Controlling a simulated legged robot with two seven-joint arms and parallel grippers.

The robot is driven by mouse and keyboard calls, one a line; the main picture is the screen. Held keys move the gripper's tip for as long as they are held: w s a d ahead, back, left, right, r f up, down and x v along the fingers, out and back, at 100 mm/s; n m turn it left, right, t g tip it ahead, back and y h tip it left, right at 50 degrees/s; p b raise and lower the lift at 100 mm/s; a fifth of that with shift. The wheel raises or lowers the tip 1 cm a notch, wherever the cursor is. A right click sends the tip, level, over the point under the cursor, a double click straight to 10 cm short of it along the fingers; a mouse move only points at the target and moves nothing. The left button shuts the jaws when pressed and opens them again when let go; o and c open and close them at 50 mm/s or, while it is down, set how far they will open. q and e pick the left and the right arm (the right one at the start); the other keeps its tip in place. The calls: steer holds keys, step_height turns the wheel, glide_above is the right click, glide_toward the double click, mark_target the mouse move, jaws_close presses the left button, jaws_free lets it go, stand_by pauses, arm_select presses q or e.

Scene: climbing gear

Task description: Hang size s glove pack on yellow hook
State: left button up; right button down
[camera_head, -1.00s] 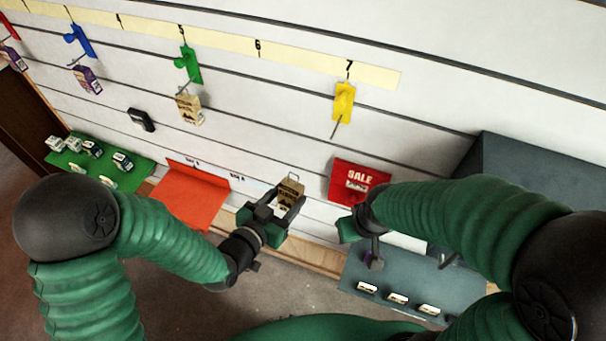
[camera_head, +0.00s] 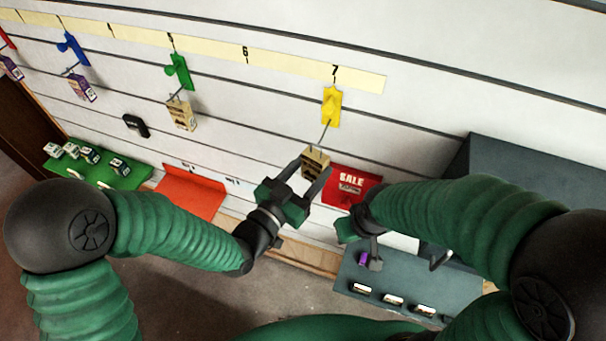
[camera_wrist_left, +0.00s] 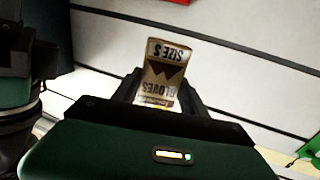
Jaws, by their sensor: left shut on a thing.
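The tan size S glove pack (camera_head: 315,160) is held between the fingers of my left gripper (camera_head: 306,178), just below the tip of the yellow hook's rod. The left wrist view shows the pack (camera_wrist_left: 164,70) between the fingertips, with "SIZE S" and "GLOVES" upside down. The yellow hook (camera_head: 332,106) is on the slatwall under the number 7, its rod slanting down and left. In the head view the pack's top meets the rod's end; I cannot tell if they touch. My right gripper (camera_head: 366,254) is low on the right; its finger state is unclear.
A similar tan pack (camera_head: 181,115) hangs on the green hook (camera_head: 178,71). A grey shelf (camera_head: 400,285) with small labels is at lower right. Orange (camera_head: 190,193) and green (camera_head: 105,172) shelves are left.

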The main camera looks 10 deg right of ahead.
arm_select(q)
steer(key=shift+x, duration=0.95)
steer(key=shift+w+d+f, duration=0.15)
steer(key=shift+w, duration=1.1)
steer(key=shift+w+d+f+b, duration=0.15)
steer(key=shift+f+b, duration=0.15)
steer(key=shift+b, duration=0.05)
steer(key=shift+w+d+f+b, duration=0.25)
steer(key=shift+w+d+b, duration=0.2)
steer(key=shift+d, duration=0.25)
arm_select(e)
steer(key=shift+d+f, duration=0.3)
steer(key=shift+f, duration=0.55)
arm_select(q)
steer(key=shift+a, duration=0.35)
arm_select(e)
steer(key=shift+a, duration=0.35)
